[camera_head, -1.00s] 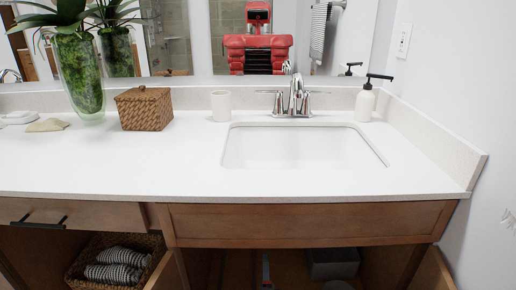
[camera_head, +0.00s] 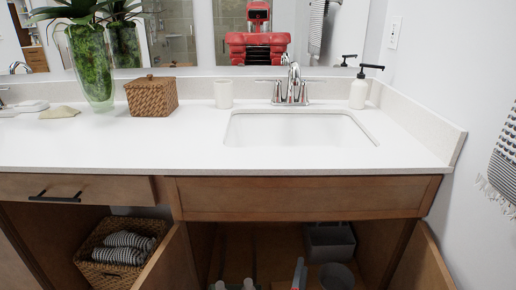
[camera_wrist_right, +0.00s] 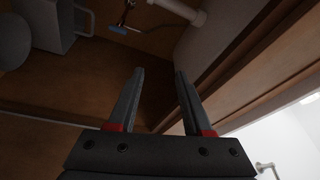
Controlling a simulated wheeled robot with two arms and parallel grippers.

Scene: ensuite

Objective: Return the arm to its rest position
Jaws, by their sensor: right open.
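My right gripper (camera_wrist_right: 158,78) is open in the right wrist view, with nothing between its two fingers. It points into the dark wooden cabinet under the sink. In the head view a narrow grey shape at the bottom edge, inside the cabinet opening, appears to be part of this gripper (camera_head: 299,274); the rest of the arm is out of frame. My left gripper is in neither current view.
The cabinet doors (camera_head: 424,262) stand open on both sides of the opening. Inside are a grey caddy (camera_head: 329,243) and a dark round bin (camera_head: 336,276). A basket of striped towels (camera_head: 103,262) is at left. The counter (camera_head: 190,150) lies above.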

